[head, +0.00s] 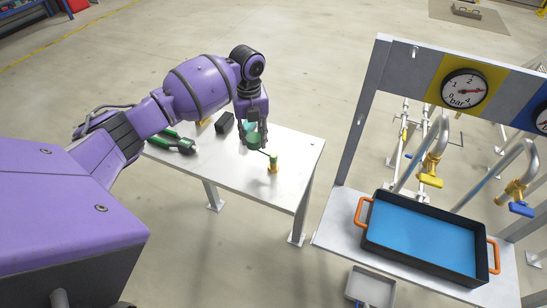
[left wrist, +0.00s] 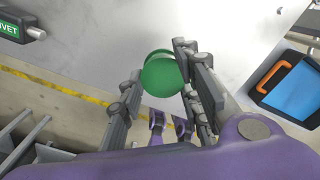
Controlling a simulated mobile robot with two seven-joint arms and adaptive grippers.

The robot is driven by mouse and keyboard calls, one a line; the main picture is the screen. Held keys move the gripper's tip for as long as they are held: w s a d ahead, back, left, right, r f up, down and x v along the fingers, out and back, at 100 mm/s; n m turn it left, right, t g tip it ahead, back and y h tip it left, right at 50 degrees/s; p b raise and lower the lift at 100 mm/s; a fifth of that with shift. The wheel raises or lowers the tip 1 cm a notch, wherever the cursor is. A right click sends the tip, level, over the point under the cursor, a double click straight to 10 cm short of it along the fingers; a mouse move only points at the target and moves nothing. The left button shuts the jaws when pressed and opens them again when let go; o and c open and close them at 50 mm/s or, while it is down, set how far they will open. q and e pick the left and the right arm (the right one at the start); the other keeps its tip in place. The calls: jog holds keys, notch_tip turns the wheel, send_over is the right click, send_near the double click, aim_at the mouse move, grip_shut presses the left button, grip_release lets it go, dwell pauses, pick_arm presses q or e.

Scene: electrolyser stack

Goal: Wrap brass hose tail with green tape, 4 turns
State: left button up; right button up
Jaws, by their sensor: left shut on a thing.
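My left gripper (head: 256,130) is shut on a roll of green tape (head: 254,141) above the small grey table. In the left wrist view the green roll (left wrist: 163,75) sits between the two fingers. The brass hose tail (head: 273,165) stands upright near the table's right edge, just right of and below the roll. A thin dark line runs from the roll towards the top of the hose tail, where some green shows. The number of turns cannot be told. The hose tail cannot be made out in the left wrist view.
The small table (head: 225,170) also holds a green-handled tool (head: 172,143) and a black block (head: 224,122). Right of it, across a gap, stands a metal frame with a pressure gauge (head: 464,90) and a blue-lined black tray (head: 425,245) with orange handles.

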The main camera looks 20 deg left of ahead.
pick_arm(q)
jog(key=shift+r, duration=3)
